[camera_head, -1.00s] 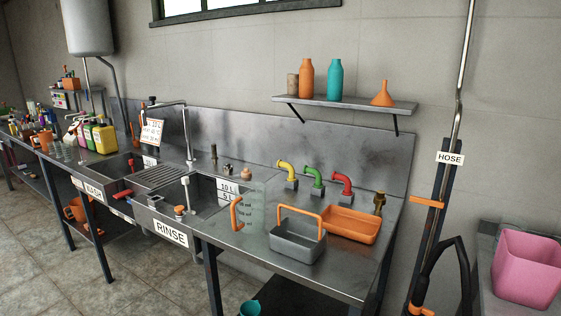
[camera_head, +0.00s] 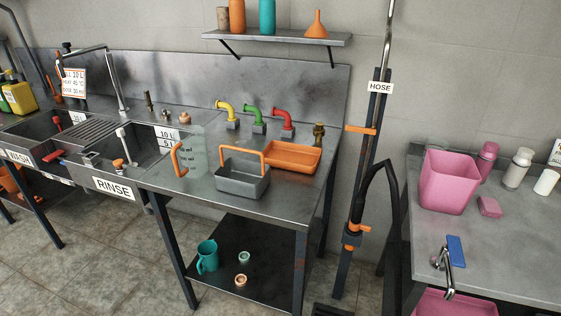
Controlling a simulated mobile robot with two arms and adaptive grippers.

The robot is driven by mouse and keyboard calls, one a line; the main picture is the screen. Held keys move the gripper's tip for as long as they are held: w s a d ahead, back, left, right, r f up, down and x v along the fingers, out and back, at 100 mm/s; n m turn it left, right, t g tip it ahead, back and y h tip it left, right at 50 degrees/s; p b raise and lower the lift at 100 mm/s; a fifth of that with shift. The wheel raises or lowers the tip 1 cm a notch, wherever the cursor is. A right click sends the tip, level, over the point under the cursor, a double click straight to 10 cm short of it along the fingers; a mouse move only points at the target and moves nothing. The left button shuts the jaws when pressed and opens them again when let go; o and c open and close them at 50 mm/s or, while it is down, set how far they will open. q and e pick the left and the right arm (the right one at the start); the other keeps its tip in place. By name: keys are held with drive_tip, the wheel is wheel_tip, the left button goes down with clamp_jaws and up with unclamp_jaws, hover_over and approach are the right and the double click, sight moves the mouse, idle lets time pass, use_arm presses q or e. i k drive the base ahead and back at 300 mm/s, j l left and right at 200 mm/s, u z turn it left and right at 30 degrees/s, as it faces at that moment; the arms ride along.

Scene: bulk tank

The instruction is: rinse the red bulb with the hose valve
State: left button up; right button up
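The hose stands on a dark upright post against the wall, under a HOSE sign (camera_head: 380,87). Its black hose loop (camera_head: 383,172) bends over and ends low at an orange-fitted valve (camera_head: 352,236). I cannot pick out a red bulb for certain. A red elbow pipe (camera_head: 283,119) stands on the steel bench, beside a green and a yellow one. A red handle-like part (camera_head: 54,155) shows at the wash sink. The rinse sink (camera_head: 150,146) has a RINSE sign (camera_head: 113,188) on its front. Neither of my grippers is in view.
The steel bench holds a grey basket (camera_head: 242,182), an orange tray (camera_head: 292,156) and a clear jug. A teal mug (camera_head: 207,256) is on its lower shelf. At right, a counter (camera_head: 480,248) holds a pink bin (camera_head: 447,181) and bottles. Floor shows at lower left.

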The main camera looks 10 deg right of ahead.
sight(372, 131)
drive_tip(key=z, duration=0.95)
